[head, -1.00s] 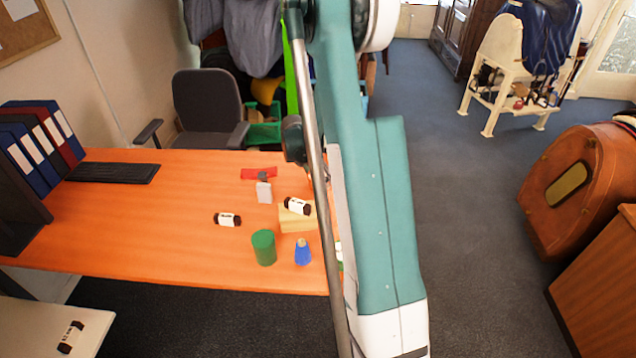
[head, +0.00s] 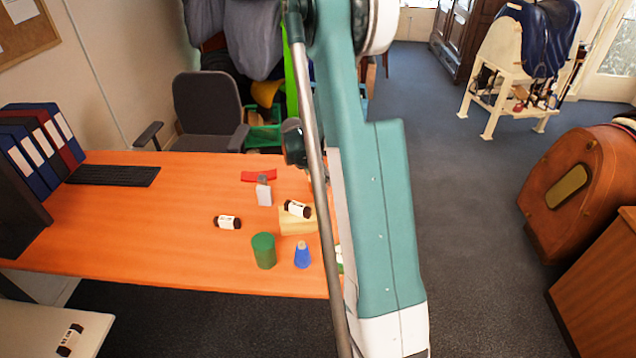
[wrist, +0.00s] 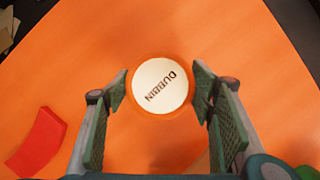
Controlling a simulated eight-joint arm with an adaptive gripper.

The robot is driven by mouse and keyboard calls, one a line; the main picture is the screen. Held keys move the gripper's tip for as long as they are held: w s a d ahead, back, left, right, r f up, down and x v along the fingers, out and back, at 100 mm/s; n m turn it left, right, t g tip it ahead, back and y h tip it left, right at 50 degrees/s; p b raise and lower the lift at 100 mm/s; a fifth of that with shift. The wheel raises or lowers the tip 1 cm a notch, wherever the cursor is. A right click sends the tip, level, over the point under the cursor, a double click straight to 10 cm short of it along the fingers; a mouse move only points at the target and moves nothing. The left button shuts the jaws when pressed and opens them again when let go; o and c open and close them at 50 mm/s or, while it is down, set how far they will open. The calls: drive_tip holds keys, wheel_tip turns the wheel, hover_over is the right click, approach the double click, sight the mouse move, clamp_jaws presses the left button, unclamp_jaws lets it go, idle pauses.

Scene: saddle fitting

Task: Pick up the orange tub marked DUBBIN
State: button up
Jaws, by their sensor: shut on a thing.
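The orange tub (wrist: 135,92) shows in the wrist view from above, with a round white lid marked DUBBIN. My gripper (wrist: 160,88) has one finger on each side of it and is shut on it. The orange desk top lies below; I cannot tell whether the tub is touching it or raised. In the head view my arm covers the right part of the desk, and the tub and gripper are hidden.
The desk (head: 150,225) carries a red curved piece (head: 259,176), a pale box (head: 264,195), a yellow block (head: 297,224) with a dark labelled jar (head: 297,208) on it, another jar (head: 227,222), a green cylinder (head: 263,251) and a blue cone (head: 302,256). The left desk middle is clear.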

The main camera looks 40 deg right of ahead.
drive_tip(key=shift+r+p, duration=1)
drive_tip(key=shift+r, duration=4)
